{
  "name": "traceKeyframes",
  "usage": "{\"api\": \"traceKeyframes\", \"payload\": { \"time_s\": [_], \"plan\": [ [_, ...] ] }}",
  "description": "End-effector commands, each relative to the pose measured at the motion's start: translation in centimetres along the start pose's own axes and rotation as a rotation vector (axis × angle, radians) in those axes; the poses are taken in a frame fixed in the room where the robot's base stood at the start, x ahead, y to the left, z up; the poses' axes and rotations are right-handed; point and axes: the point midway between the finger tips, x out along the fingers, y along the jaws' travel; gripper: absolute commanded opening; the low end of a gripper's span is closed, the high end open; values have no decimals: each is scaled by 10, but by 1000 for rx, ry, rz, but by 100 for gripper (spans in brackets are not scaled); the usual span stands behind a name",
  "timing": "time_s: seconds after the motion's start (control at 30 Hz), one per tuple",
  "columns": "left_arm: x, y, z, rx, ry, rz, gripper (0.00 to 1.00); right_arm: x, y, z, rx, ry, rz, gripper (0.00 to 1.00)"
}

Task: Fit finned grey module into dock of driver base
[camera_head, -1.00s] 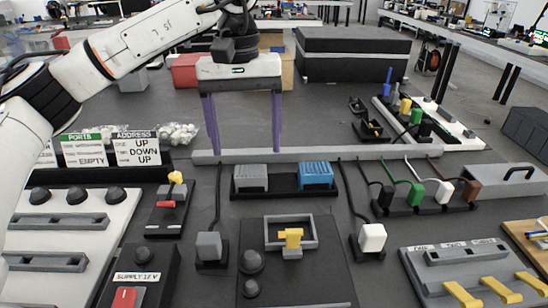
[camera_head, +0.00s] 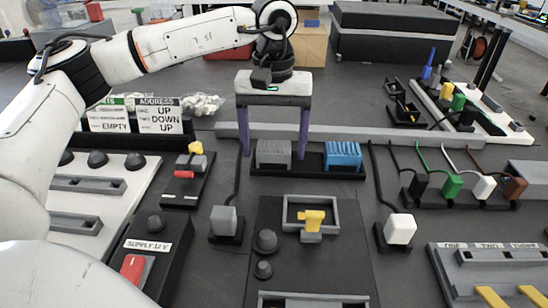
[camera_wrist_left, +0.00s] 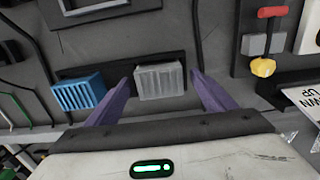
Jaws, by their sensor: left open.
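The finned grey module (camera_head: 274,152) sits in the left place of a black holder (camera_head: 320,171), beside a finned blue module (camera_head: 343,153). My left gripper (camera_head: 275,152) is open, its purple fingers pointing down on either side of the grey module. In the left wrist view the grey module (camera_wrist_left: 160,81) lies between the two spread fingers (camera_wrist_left: 160,92), apart from both. The driver base (camera_head: 345,235) is the dark block in front of the holder, with a grey-framed dock (camera_head: 291,224) and a yellow lever (camera_head: 313,218). My right gripper is not in view.
A grey rail (camera_head: 350,134) runs behind the holder. A grey plug (camera_head: 223,220) and a white plug (camera_head: 400,228) stand on either side of the base. A row of coloured plugs (camera_head: 453,184) is at the right. A supply box (camera_head: 150,252) is at the left.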

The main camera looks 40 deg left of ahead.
Motion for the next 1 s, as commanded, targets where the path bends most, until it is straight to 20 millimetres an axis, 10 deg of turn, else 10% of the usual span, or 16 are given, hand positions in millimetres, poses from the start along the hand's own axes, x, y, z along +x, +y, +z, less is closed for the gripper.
{"api": "traceKeyframes", "payload": {
  "time_s": [0.2, 0.5, 1.0],
  "plan": [
    [1, 0, 0, 0, 0, 0, 77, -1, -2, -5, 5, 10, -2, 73],
    [0, 0, 0, 0, 0, 0, 26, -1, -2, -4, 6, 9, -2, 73],
    [-44, 2, 0, 1, 2, 4, 26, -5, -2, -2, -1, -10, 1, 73]
  ]
}}
